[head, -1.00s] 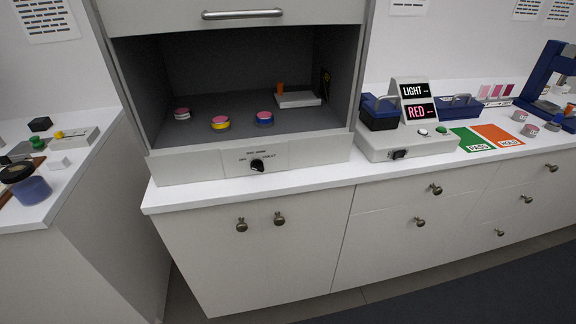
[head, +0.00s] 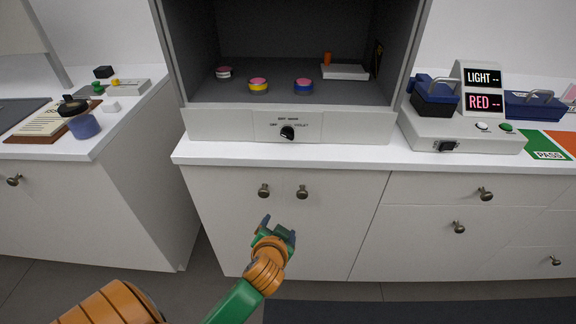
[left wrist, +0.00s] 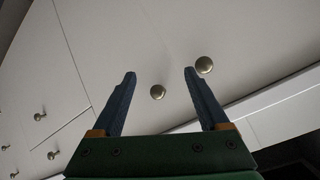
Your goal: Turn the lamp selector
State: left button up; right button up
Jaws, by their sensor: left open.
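The lamp selector (head: 287,132) is a black knob on the pale front panel of the open grey booth, with small printed labels around it. Its pointer setting is too small to read for certain. My left gripper (head: 279,226) is open and empty, below the counter edge and in front of the cabinet doors, well below the knob and apart from it. In the left wrist view its two dark fingers (left wrist: 160,88) are spread, with cabinet knobs (left wrist: 157,92) beyond them. The selector is not seen in that view. My right gripper is not in view.
Several coloured-lidded jars (head: 258,85) stand on the booth floor, with a white block (head: 344,72) at right. A device with LIGHT and RED displays (head: 482,89) stands right of the booth. The counter edge (head: 290,158) juts out above my gripper.

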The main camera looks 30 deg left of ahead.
aim_at(288, 137)
pick_arm(q)
jog(key=w+a+r+t+y, duration=0.25)
jog(key=w+r, duration=0.25)
jog(key=r, duration=0.3)
jog(key=w+a+r+t+y, duration=0.1)
jog(key=w+r+t+y, duration=0.2)
jog(key=r, duration=0.4)
jog(key=shift+h, duration=0.65)
jog(key=x, duration=0.8)
jog(key=shift+d+r+p, duration=0.2)
jog(key=shift+r+p, duration=0.1)
jog(key=shift+r, duration=0.05)
grip_shut()
jog(key=m, duration=0.3)
jog(key=shift+f+p, duration=0.1)
jog(key=shift+p, duration=0.2)
jog(key=shift+f+m+p, duration=0.1)
jog(key=shift+m+p, duration=0.25)
jog(key=shift+m, duration=1.75)
jog(key=shift+d, duration=0.1)
